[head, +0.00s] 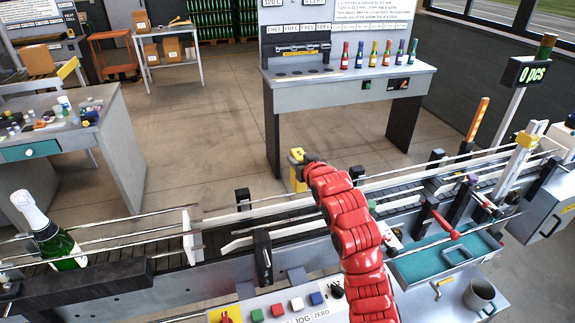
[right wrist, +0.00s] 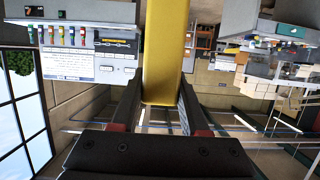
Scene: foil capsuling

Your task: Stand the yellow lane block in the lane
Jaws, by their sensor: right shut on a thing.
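The yellow lane block (head: 297,172) is in my right gripper (head: 309,160), held above the far side of the conveyor lane in the head view. In the right wrist view the yellow block (right wrist: 165,50) stands between the two dark fingers of the right gripper (right wrist: 160,98), which are shut on it. The lane (head: 285,228) is a dark belt between pale guides and metal rails, crossing the picture from left to right. My red right arm hides part of the lane. My left gripper is not in view.
A green bottle with white foil (head: 60,240) is on the conveyor at the left. A button panel (head: 285,308), a teal tray (head: 440,262) and a grey mug (head: 482,296) are in front. A bench with small bottles (head: 345,85) stands behind, with open floor between.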

